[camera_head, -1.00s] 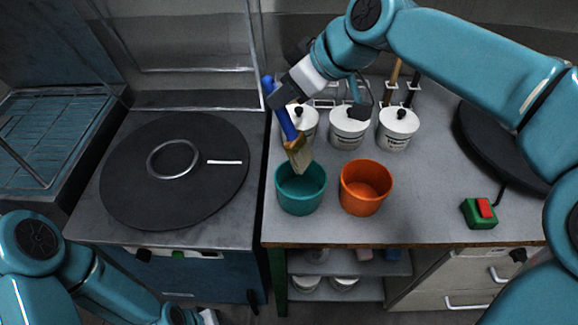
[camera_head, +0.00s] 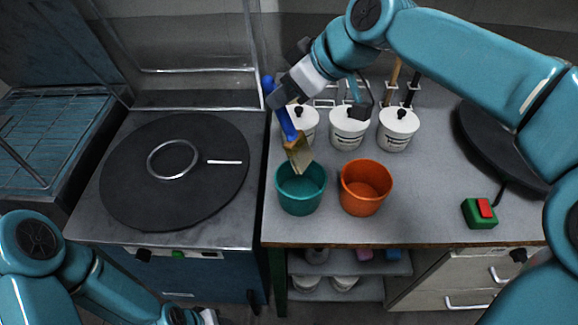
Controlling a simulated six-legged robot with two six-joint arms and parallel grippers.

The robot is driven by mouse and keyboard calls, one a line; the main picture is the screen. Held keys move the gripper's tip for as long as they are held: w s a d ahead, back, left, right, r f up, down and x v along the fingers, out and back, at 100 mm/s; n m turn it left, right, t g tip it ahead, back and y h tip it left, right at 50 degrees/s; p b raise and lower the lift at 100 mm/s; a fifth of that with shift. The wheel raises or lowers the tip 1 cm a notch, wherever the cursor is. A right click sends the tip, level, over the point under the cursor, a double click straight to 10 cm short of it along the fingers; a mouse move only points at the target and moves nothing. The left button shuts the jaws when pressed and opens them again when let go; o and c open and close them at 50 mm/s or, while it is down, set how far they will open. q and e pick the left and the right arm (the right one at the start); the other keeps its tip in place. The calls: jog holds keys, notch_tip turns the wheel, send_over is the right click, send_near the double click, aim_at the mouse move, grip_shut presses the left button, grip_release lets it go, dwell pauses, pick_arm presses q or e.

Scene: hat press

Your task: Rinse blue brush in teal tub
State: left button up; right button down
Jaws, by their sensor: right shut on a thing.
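The blue brush (camera_head: 287,122) has a blue handle and tan bristles. My right gripper (camera_head: 277,100) is shut on its handle, and the brush hangs tilted with its bristles pointing down over the teal tub (camera_head: 301,198). The bristle tip appears at or just above the tub's back rim; I cannot tell whether it touches. The teal tub stands at the left front of the counter. My left arm shows at the lower left, and only a small part of its left gripper (camera_head: 209,316) is visible at the bottom edge, so its jaws cannot be judged.
An orange tub (camera_head: 365,192) stands right beside the teal tub. White lidded pots (camera_head: 349,128) stand behind. A green box with a red button (camera_head: 480,213) is at the right. A round black plate (camera_head: 174,171) lies on the left unit. Bare counter (camera_head: 425,195) lies between orange tub and button.

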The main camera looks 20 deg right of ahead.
aim_at(288, 116)
notch_tip(288, 116, up, 4)
jog(key=p, duration=0.3)
jog(key=shift+r+p, duration=0.15)
jog(key=shift+p, duration=0.2)
jog(key=shift+f, duration=0.25)
notch_tip(288, 116, down, 10)
jog(key=b, duration=0.8)
jog(key=shift+r+b, duration=0.15)
jog(key=shift+b, duration=0.25)
jog(key=shift+r, duration=0.1)
